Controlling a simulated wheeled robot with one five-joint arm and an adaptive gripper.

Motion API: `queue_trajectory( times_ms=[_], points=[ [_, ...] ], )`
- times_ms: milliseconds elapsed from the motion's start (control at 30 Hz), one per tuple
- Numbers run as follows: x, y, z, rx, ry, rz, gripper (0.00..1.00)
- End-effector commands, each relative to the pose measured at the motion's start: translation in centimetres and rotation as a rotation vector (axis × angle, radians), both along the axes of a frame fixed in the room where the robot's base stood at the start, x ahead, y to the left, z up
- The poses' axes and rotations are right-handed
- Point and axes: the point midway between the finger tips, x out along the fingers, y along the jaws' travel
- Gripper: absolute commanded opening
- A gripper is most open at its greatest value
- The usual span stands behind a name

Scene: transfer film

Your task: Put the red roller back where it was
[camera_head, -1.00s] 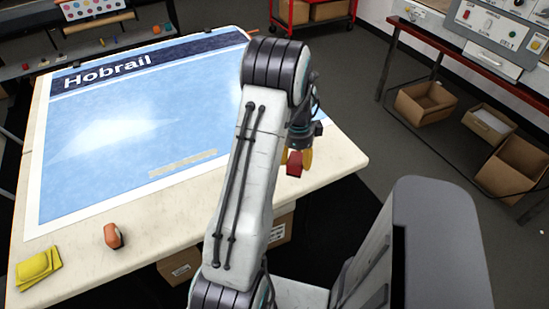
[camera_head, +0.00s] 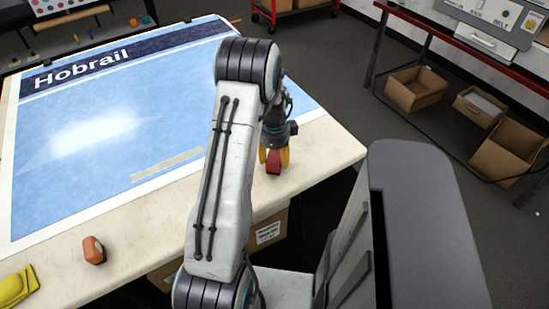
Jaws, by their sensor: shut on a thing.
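My gripper (camera_head: 274,152), with yellow fingers, is shut on the red roller (camera_head: 273,166). It is over the right part of the pale table (camera_head: 325,148), near its front edge. The roller shows as a small red block between the fingers, pointing down. I cannot tell whether it touches the table top. My own arm hides part of the table and the poster.
A blue Hobrail poster (camera_head: 75,135) covers most of the table. Cardboard boxes (camera_head: 415,88) stand under the bench at right. The table's right corner is bare.

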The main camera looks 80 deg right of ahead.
Motion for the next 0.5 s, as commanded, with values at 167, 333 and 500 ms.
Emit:
queue_trajectory(
  times_ms=[167, 333, 500],
  points=[
    [0.02, -0.05, 0.04, -0.002, 0.000, 0.000, 0.20],
    [0.02, -0.04, -0.20, -0.002, 0.000, 0.000, 0.20],
    [0.01, -0.02, -0.27, -0.001, 0.000, 0.000, 0.63]
  ],
)
